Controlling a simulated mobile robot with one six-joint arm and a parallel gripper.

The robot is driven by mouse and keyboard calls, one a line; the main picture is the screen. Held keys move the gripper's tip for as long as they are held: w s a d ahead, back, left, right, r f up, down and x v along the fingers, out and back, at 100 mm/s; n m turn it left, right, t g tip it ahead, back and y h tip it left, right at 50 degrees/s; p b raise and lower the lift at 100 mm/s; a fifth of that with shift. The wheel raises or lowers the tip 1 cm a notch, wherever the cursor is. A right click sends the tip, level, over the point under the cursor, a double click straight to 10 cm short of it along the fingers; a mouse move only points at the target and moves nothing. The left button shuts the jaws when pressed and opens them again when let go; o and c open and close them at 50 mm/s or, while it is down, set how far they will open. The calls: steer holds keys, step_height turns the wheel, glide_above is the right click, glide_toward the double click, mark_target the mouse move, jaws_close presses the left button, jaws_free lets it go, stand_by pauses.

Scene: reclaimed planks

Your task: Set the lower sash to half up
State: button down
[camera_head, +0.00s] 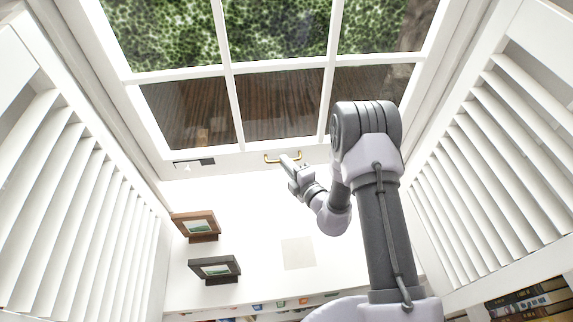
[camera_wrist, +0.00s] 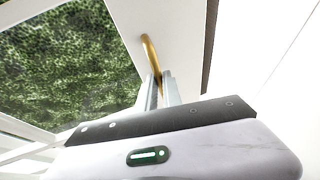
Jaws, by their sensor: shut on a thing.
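The lower sash (camera_head: 236,152) is a white window frame with dark lower panes, and it stands above the white sill. A brass handle (camera_head: 270,160) is fixed on its bottom rail. My gripper (camera_head: 289,160) reaches up to the handle from below. In the wrist view the two fingers of my gripper (camera_wrist: 162,88) are shut on the brass handle (camera_wrist: 149,52), near one end of its bar. Part of the handle is hidden by the fingers. Whether a gap lies under the sash is hard to tell.
White louvred shutters stand at the left (camera_head: 75,200) and right (camera_head: 490,170). A brown picture frame (camera_head: 195,225) and a dark picture frame (camera_head: 214,268) stand on the sill at the left. Books (camera_head: 530,302) sit at lower right. The sill's middle (camera_head: 250,210) is clear.

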steer(key=shift+r, duration=0.1)
steer(key=c, duration=1.5)
jaws_free()
steer(key=p+v, duration=0.1)
steer(key=v, duration=1.6)
steer(key=shift+s, duration=0.2)
steer(key=shift+d+r, duration=0.1)
steer(key=shift+d, duration=0.05)
